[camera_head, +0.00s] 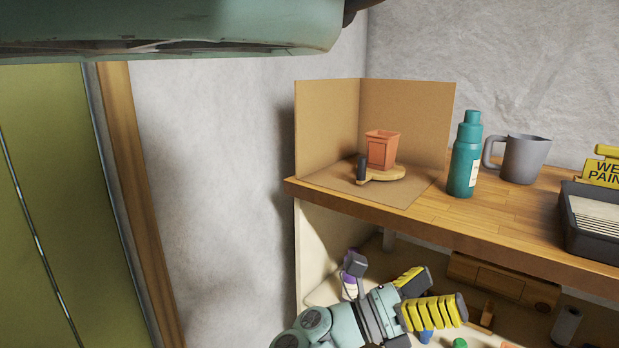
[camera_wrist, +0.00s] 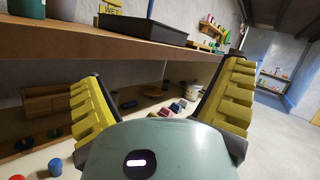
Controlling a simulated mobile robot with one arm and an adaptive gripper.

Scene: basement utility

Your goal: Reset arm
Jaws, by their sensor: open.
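My gripper (camera_head: 436,297) has yellow ribbed fingers and is in front of the lower shelf, below the wooden worktop (camera_head: 480,222) in the head view. Its fingers are spread apart with nothing between them. In the wrist view my gripper (camera_wrist: 155,105) also shows its two yellow fingers wide apart, facing along the shelf unit. The arm comes up from the bottom of the head view. No held object shows.
On the worktop are an orange pot (camera_head: 382,150) on a small wooden board (camera_head: 385,174), a teal bottle (camera_head: 465,155), a grey jug (camera_head: 524,158) and a black tray (camera_head: 590,238). Small items crowd the lower shelf. Open floor (camera_wrist: 285,125) lies right in the wrist view.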

